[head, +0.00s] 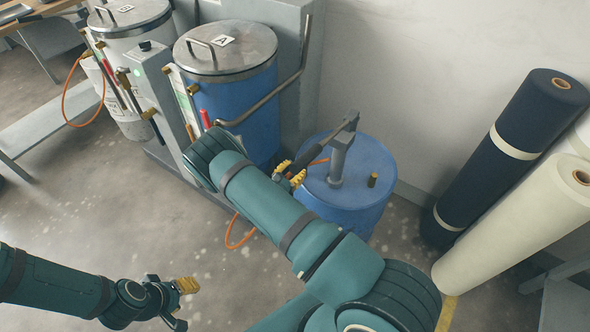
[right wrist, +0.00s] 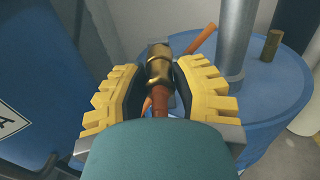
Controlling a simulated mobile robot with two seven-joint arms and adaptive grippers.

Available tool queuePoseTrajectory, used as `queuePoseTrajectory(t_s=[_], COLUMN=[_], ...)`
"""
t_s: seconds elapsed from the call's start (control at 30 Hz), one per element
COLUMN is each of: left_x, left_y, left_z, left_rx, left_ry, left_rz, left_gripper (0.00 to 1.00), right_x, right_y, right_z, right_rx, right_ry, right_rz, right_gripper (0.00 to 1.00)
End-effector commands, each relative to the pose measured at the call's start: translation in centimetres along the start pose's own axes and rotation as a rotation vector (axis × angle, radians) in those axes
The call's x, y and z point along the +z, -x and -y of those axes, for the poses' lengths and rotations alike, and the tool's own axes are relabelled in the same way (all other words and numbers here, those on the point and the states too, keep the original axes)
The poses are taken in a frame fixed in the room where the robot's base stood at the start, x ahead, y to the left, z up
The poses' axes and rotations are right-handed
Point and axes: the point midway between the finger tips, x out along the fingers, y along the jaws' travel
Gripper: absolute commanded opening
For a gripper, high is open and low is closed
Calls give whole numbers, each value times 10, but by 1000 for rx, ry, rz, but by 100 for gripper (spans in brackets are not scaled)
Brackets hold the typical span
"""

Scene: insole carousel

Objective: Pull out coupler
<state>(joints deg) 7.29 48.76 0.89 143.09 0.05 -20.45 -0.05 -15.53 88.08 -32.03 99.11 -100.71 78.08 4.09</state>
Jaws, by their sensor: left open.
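The brass coupler (right wrist: 158,65) is on the end of an orange hose (right wrist: 160,102). In the right wrist view it lies between the two yellow-backed fingers of my right gripper (right wrist: 158,88). The dark finger pads stand close on both sides; I cannot tell whether they press on it. In the head view my right gripper (head: 290,176) is beside the blue drum (head: 372,166), and my own arm hides part of the area around it. My left gripper (head: 182,302) is open and empty, low at the left above the floor.
A grey pump (head: 338,160) and a small brass fitting (head: 373,180) stand on the drum lid. A blue tank marked A (head: 240,105) and a white tank (head: 135,35) stand behind. Dark (head: 515,140) and cream rolls (head: 520,215) lean at right. Floor is clear at left.

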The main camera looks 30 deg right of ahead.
Motion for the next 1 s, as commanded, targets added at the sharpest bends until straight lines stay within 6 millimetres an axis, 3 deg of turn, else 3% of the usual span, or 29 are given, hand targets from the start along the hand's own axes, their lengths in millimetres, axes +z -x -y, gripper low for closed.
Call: queuePoseTrajectory(t_s=[0.37, 1.0], left_x=[0, 0], left_y=[0, 2], left_z=[0, -1], left_rx=[0, 0], left_ry=[0, 0], left_rz=[0, 0], left_gripper=[47, 47], right_x=[0, 0], right_y=[1, 24], right_z=[0, 0], right_rx=[0, 0], right_ry=[0, 0], right_rz=[0, -1], right_gripper=[0, 0])
